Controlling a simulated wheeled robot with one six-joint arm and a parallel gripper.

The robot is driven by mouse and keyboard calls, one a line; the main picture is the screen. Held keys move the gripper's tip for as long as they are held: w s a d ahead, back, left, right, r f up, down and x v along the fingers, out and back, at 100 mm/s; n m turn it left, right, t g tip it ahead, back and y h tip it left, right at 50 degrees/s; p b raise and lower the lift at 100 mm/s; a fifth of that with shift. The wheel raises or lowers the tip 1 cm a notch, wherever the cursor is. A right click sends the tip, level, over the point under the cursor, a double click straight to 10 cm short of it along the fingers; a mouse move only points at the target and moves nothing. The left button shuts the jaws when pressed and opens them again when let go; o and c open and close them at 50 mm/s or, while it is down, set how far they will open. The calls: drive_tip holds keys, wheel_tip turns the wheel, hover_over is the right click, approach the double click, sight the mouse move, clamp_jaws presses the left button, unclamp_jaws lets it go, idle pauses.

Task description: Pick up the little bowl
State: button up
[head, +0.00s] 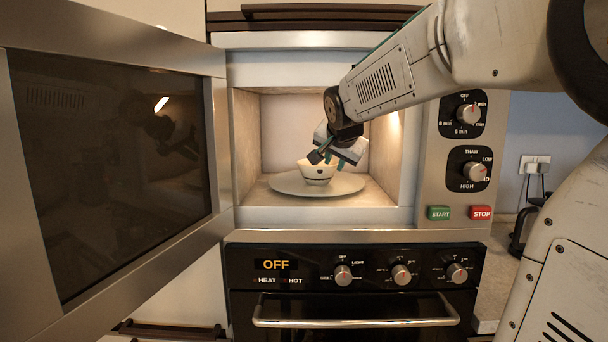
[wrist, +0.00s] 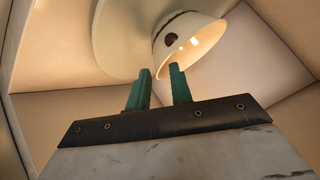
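The little bowl (head: 318,173) is white with a dark marking and stands upright on the round plate (head: 290,184) inside the open microwave. It also shows in the wrist view (wrist: 190,38), at the top, with its lit inside facing the camera. My gripper (head: 328,156) is inside the microwave at the bowl's upper rim. In the wrist view its two green fingers (wrist: 159,70) stand apart, with the bowl's near rim close to the tips. The right finger overlaps the bowl's opening in the picture. I cannot tell whether either finger touches the bowl.
The microwave door (head: 110,160) is swung open to the left. The cavity walls stand close around my gripper. The control panel (head: 465,160) is on the right. An oven with a handle (head: 355,322) is below.

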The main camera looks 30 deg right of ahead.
sight(333, 169)
drive_tip(key=x, duration=0.5)
drive_tip(key=shift+f, duration=0.1)
clamp_jaws()
